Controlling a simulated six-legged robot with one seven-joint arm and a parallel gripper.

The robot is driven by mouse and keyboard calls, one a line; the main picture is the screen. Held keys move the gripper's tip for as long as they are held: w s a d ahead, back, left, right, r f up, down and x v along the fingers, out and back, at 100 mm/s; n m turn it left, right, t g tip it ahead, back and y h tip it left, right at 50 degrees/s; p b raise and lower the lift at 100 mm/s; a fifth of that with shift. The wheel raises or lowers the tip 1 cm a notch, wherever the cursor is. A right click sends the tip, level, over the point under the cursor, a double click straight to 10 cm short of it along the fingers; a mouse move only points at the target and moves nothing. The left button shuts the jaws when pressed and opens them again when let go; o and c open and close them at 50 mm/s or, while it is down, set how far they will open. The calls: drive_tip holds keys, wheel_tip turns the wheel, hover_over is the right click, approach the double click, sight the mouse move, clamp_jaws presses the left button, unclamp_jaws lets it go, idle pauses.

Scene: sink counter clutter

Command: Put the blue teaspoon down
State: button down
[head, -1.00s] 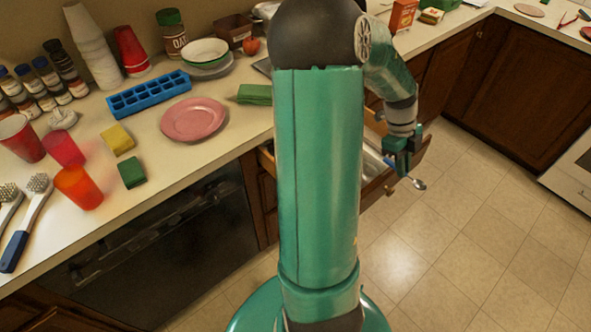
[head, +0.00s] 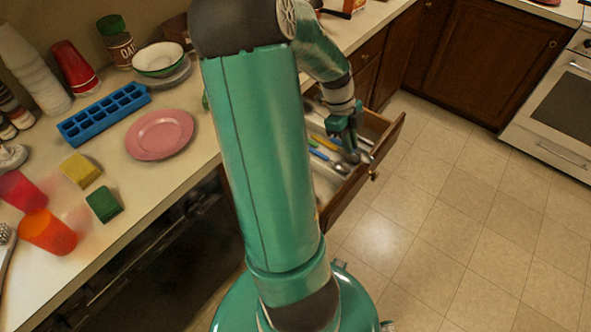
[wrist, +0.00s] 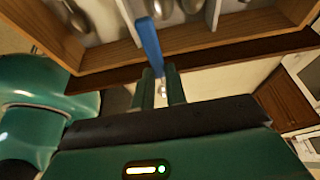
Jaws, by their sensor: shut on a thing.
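My gripper (head: 352,150) is shut on the blue teaspoon (wrist: 150,44). In the wrist view the blue handle runs from between the two fingers toward the drawer, and a small silver part shows between the fingers. My gripper is over the open wooden drawer (head: 392,132), near its front side; the drawer also shows in the wrist view (wrist: 210,40). The drawer holds cutlery, including a yellow-handled piece (head: 322,141) and metal spoons. A blue handle (head: 318,154) also shows there in the head view; I cannot tell whether it is the held teaspoon.
The counter on the left holds a pink plate (head: 160,134), a blue ice tray (head: 104,113), a green sponge (head: 104,204), a yellow sponge (head: 80,170) and an orange cup (head: 48,232). A white oven (head: 550,110) stands at the right. The floor between is clear.

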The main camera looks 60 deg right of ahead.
drive_tip(key=w+a+f, duration=0.2)
drive_tip(key=w, duration=0.1)
drive_tip(key=w+a+f, duration=0.2)
drive_tip(key=f, duration=0.1)
drive_tip(key=w+a+f, duration=0.2)
drive_tip(key=w+f, duration=0.1)
drive_tip(key=shift+w, duration=0.3)
drive_tip(key=shift+w+a+f, duration=0.15)
drive_tip(key=shift+f, duration=0.85)
drive_tip(key=shift+w+a+f, duration=0.1)
drive_tip(key=shift+w+f, duration=0.05)
drive_tip(key=shift+f, duration=0.8)
drive_tip(key=shift+f, duration=0.15)
drive_tip(key=c, duration=1.4)
unclamp_jaws()
drive_tip(key=shift+c, duration=0.2)
